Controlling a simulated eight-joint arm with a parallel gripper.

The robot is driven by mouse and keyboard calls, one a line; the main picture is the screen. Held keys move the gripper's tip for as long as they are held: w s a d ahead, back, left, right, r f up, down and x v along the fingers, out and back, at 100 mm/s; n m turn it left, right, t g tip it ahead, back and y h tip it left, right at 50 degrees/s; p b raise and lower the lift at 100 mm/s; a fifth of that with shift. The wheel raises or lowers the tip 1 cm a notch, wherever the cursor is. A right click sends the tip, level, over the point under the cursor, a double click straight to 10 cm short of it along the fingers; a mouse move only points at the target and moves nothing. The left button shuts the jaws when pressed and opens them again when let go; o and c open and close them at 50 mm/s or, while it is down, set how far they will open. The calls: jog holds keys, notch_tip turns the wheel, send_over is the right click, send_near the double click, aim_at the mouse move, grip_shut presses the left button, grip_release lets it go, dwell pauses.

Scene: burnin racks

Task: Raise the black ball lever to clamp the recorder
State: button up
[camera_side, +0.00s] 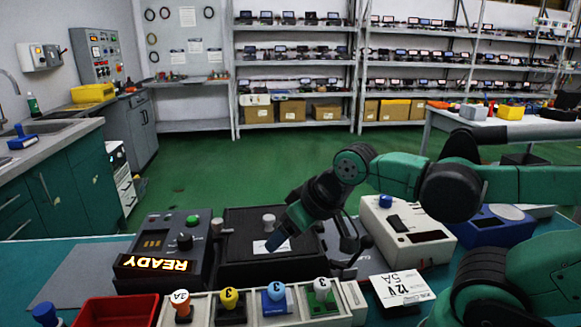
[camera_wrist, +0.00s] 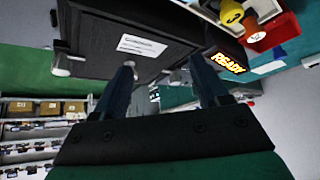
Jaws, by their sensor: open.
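A dark lever with a black ball end (camera_side: 366,241) stands at the right of a flat black box with a white label (camera_side: 235,245), which looks like the recorder. My gripper (camera_side: 277,243) hangs over the box, close to its label and left of the ball lever. In the wrist view my gripper (camera_wrist: 164,72) has its two fingers apart with nothing between them, and the box (camera_wrist: 100,35) lies beyond them. I cannot tell whether the fingertips touch the box. I cannot make out the ball lever clearly in the wrist view.
A black unit with a lit READY display (camera_side: 157,263) stands left of the box. A white instrument (camera_side: 408,230) stands to the right. Several coloured knobs line a rack (camera_side: 200,308) in front, beside a red tray (camera_side: 115,312). A "12V 5A" card (camera_side: 402,289) lies front right.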

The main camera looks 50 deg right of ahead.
jog(key=s+d+m+g+h, duration=0.1)
jog(key=s+d+m+g, duration=0.2)
jog(key=d+m, duration=0.6)
jog(key=m+g+y, duration=0.1)
jog(key=m+g, duration=0.2)
jog(key=m, duration=0.7)
send_over(369, 236)
jog(key=shift+s+a+f, duration=0.1)
jog(key=shift+a+f, duration=0.05)
jog(key=shift+f, duration=0.3)
jog(key=shift+s+f, duration=0.1)
jog(key=shift+s, duration=0.05)
jog(key=shift+w+f, duration=0.15)
jog(key=shift+f, duration=1.2)
jog(key=shift+w+f, duration=0.1)
jog(key=shift+f, duration=1.25)
grip_shut()
